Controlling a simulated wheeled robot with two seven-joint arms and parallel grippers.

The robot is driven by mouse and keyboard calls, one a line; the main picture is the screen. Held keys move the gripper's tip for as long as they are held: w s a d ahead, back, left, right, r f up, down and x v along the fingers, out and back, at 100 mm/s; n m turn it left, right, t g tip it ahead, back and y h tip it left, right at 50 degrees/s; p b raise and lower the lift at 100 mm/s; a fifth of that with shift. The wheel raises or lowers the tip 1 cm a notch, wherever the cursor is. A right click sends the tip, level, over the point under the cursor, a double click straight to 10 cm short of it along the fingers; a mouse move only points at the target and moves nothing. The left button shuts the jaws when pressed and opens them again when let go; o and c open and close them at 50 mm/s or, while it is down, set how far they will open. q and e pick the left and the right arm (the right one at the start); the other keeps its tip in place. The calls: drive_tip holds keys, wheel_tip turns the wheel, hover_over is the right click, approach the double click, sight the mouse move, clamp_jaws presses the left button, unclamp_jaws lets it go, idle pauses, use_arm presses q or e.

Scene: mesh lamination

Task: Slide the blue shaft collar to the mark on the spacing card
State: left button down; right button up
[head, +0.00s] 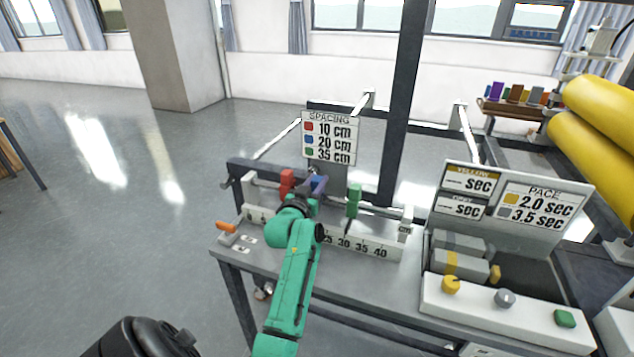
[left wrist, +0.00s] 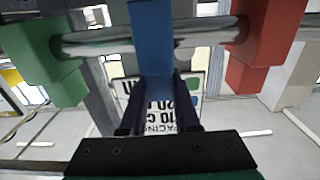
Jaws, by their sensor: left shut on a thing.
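The blue shaft collar (head: 318,184) sits on the metal rod between the red collar (head: 287,183) and the green collar (head: 354,199). My left gripper (head: 310,192) is shut on the blue collar; its two dark fingers (left wrist: 158,103) flank the blue tab (left wrist: 153,40) in the left wrist view. The spacing card (head: 329,138) stands behind the rod and lists red 10 cm, blue 20 cm and green 35 cm. The ruler (head: 360,245) below the rod shows 25 to 40; my arm hides its middle-left numbers. My right gripper is not seen.
An orange-handled item (head: 226,227) lies at the bench's left end. To the right stand a pace card (head: 537,207) and a white control box (head: 495,311) with knobs and a green button. A dark upright post (head: 402,105) rises behind the rod.

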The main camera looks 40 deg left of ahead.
use_arm(q)
drive_tip(key=shift+f, duration=0.1)
idle(0.5)
drive_tip(key=shift+w+d+p, duration=0.1)
drive_tip(key=shift+d+p, duration=0.1)
drive_tip(key=shift+p, duration=0.25)
drive_tip(key=shift+d, duration=0.1)
drive_tip(key=c, duration=0.6)
unclamp_jaws()
drive_tip(key=shift+c, duration=0.2)
